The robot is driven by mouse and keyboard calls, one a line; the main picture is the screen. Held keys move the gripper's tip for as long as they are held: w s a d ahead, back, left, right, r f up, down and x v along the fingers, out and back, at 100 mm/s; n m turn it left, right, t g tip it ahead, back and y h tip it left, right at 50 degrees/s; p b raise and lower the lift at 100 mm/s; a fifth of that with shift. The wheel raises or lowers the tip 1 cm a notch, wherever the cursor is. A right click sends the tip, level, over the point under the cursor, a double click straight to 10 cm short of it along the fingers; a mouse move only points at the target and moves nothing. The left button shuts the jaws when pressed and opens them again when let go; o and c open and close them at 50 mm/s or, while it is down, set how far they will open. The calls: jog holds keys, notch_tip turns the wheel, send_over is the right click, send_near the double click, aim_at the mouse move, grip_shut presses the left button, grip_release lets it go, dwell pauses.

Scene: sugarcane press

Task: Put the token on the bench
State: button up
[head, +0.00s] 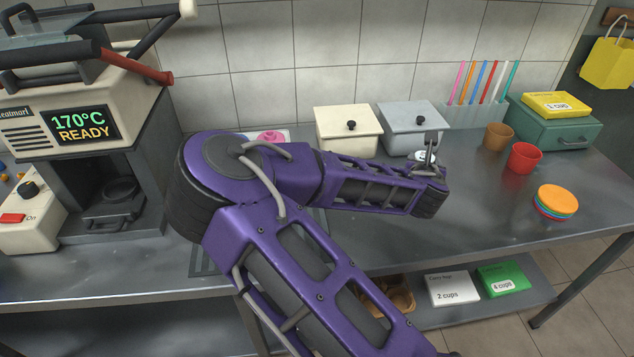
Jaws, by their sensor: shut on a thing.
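My gripper (430,148) is at the end of my purple arm, over the steel bench (480,190), in front of the grey lidded box. It is shut on a small white piece with dark marks, which I take to be the token (423,157). My gripper and arm hide part of the token. I cannot tell how far above the bench top it is.
A cream box (347,135) and a grey box (410,128) stand along the wall. Right of them are a brown cup (497,137), a red cup (524,158) and stacked coloured lids (557,200). The press (80,120) is left. The bench's front right is clear.

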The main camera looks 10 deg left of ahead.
jog(key=shift+w+f+m+h+b, duration=0.2)
jog(key=shift+f+m+h, duration=0.2)
jog(key=shift+f+h, duration=0.1)
jog(key=shift+w+f+m+h+b, duration=0.2)
jog(key=shift+f+m+h, duration=0.2)
jog(key=shift+f+h, duration=0.1)
jog(key=shift+w+m+g+h+b, duration=0.15)
jog(key=shift+m+g+h+b, duration=0.2)
jog(key=shift+m+g+h, duration=0.45)
jog(key=shift+w+a+r+m+g+h+b, duration=0.1)
jog(key=shift+w+r+m+g+h+b, duration=0.1)
jog(key=shift+m+h, duration=0.25)
jog(key=shift+w+r+m+g+h+b, duration=0.1)
jog(key=shift+r+m+h+b, duration=0.1)
jog(key=shift+m+h, duration=0.2)
jog(key=shift+a+r+m+g+h, duration=0.15)
jog(key=shift+r+m+g+h, duration=0.15)
jog(key=shift+r+m+h, duration=0.3)
notch_tip(320, 180, down, 10)
jog(key=b, duration=0.2)
jog(key=shift+b, duration=0.4)
jog(key=o, duration=1.4)
jog(key=shift+c, duration=0.2)
jog(key=p+v, duration=0.2)
jog(key=v, duration=1)
jog(key=shift+r, duration=0.15)
